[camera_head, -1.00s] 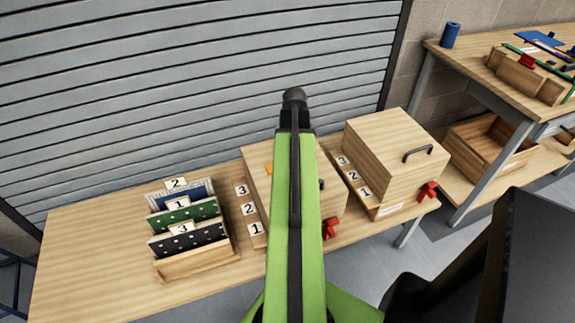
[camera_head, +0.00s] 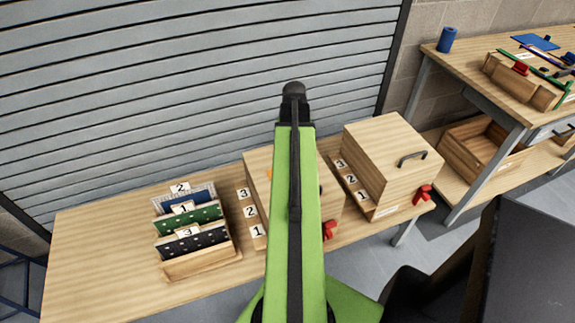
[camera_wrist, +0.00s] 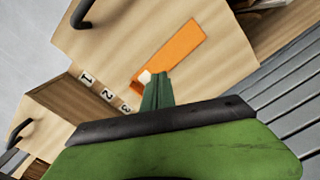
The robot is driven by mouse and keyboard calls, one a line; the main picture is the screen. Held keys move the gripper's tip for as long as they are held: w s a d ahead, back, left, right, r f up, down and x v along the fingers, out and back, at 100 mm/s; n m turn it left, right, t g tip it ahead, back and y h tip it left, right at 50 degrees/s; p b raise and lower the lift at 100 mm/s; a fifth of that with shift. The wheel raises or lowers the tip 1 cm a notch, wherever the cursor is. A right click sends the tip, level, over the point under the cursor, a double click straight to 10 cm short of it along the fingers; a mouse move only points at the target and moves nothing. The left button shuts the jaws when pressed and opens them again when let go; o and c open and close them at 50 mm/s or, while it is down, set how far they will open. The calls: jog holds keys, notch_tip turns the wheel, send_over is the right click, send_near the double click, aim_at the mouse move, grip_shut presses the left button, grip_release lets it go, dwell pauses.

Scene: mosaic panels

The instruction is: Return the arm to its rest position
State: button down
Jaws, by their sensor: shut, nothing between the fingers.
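My green arm (camera_head: 295,215) stands up through the middle of the head view, its black joint (camera_head: 293,92) at the top in front of the grey shutter. My gripper does not show in the head view. In the wrist view the dark green fingers of my gripper (camera_wrist: 154,80) are together, with nothing between them. They point toward a wooden box with an orange patch (camera_wrist: 170,52); I cannot tell how far apart they are.
The wooden bench (camera_head: 95,260) carries a rack of numbered panels (camera_head: 188,225), a middle box (camera_head: 257,165) partly behind my arm, and a right-hand box (camera_head: 385,150) with a black handle. A second bench (camera_head: 480,85) stands at right.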

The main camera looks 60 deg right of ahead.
jog(key=shift+r+p, duration=0.55)
jog(key=shift+r, duration=0.35)
jog(key=w+a+n, duration=0.6)
jog(key=w+a, duration=1.3)
jog(key=a, duration=0.2)
jog(key=w+a+n, duration=0.2)
jog(key=a+n, duration=0.5)
jog(key=a, duration=2.2)
jog(key=shift+w+a, duration=0.15)
jog(key=shift+w, duration=0.2)
